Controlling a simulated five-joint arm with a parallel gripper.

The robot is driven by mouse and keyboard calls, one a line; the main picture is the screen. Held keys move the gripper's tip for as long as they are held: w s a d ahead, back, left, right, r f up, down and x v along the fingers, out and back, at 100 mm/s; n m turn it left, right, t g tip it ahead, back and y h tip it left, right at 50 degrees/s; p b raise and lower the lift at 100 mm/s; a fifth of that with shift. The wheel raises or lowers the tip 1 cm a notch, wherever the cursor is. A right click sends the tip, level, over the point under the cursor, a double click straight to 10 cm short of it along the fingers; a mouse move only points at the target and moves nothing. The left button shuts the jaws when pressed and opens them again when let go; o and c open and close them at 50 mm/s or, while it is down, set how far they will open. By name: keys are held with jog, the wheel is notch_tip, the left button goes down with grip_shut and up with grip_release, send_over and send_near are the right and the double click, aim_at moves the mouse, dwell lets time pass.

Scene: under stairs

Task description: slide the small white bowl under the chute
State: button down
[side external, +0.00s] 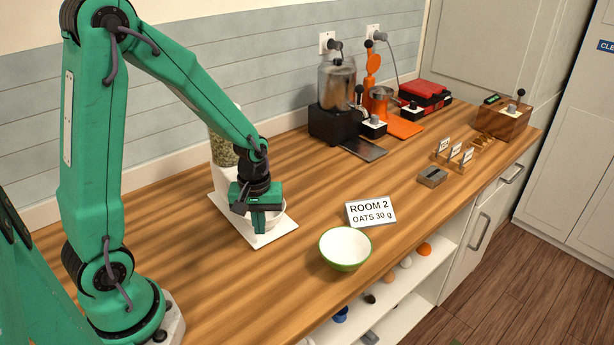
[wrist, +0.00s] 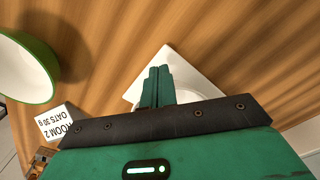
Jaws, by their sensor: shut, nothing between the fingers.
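The small white bowl (side external: 278,217) stands on the white base plate (side external: 274,236) of the dispenser (side external: 224,150), partly hidden behind my gripper (side external: 258,230). In the wrist view, part of the bowl (wrist: 188,94) shows beside and behind the fingers, over the pale plate (wrist: 174,57). My gripper (wrist: 158,72) is shut and empty, its fingers pointing down at the near side of the bowl. I cannot tell whether they touch it. The chute is hidden behind my gripper and wrist.
A green-rimmed bowl (side external: 345,248) and a sign reading "ROOM 2 OATS 30 g" (side external: 371,212) stand right of the plate. A black-based machine (side external: 335,122) and a grey block (side external: 432,177) stand farther off. The counter before the plate is clear.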

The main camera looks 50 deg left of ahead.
dwell(0.4)
jog(key=shift+s+d, duration=0.55)
jog(key=shift+d, duration=0.1)
jog(key=shift+s+d, duration=0.7)
jog(key=shift+d, duration=0.15)
notch_tip(320, 180, up, 10)
jog(key=shift+r, duration=0.1)
jog(key=s+d+r+m+t, duration=0.2)
jog(key=s+r+m+t, duration=0.3)
jog(key=r+m, duration=0.5)
jog(key=shift+s+t, duration=0.3)
jog(key=shift+s, duration=0.7)
